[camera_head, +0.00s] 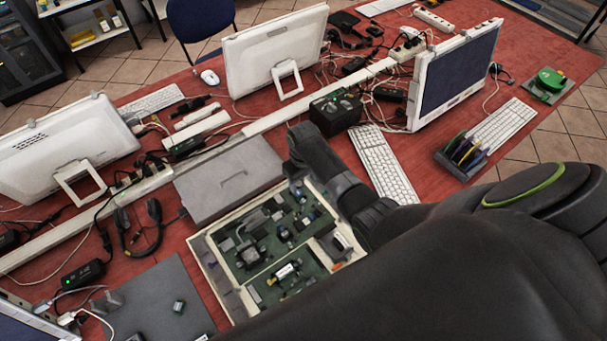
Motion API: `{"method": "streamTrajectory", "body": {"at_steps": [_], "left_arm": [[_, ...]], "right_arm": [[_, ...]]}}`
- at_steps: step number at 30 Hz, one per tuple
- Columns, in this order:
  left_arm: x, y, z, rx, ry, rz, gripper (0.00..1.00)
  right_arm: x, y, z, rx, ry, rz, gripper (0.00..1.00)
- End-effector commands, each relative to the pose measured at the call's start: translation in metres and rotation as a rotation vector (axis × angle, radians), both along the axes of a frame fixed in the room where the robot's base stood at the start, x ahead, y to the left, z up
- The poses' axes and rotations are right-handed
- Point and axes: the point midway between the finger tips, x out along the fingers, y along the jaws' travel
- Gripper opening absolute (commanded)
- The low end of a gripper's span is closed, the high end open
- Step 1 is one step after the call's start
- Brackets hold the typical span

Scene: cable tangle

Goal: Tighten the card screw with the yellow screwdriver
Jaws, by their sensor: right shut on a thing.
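An open pale case (206,262) with green circuit boards (283,231) in it lies at the lower middle of the red table. A lower board section (284,271) carries a small silver part. I cannot make out the card screw. My right arm crosses the view from the lower right and covers the case's right side. My right gripper (308,150), dark, is at the far end of that arm, above the case's back right corner. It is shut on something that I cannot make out. No yellow screwdriver can be picked out. My left gripper is out of view.
A grey flat box (229,181) lies behind the case. A dark mat (150,299) with a small part is at the lower left. Monitors (268,58), a keyboard (383,163), a black box (335,113) and tangled cables crowd the table's back.

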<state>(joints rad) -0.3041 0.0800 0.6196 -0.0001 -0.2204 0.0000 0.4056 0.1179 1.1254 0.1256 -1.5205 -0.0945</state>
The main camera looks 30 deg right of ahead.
Motion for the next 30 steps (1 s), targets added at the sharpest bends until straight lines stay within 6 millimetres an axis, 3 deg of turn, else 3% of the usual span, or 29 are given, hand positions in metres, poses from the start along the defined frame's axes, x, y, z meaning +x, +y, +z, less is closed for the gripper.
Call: {"method": "streamTrajectory", "body": {"at_steps": [24,30], "left_arm": [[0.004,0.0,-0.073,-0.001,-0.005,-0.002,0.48],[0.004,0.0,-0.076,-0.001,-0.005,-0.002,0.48]], "right_arm": [[0.0,0.0,-0.067,0.0,0.0,-0.002,0.34],[0.0,0.0,-0.077,0.0,0.0,-0.002,0.34]]}}
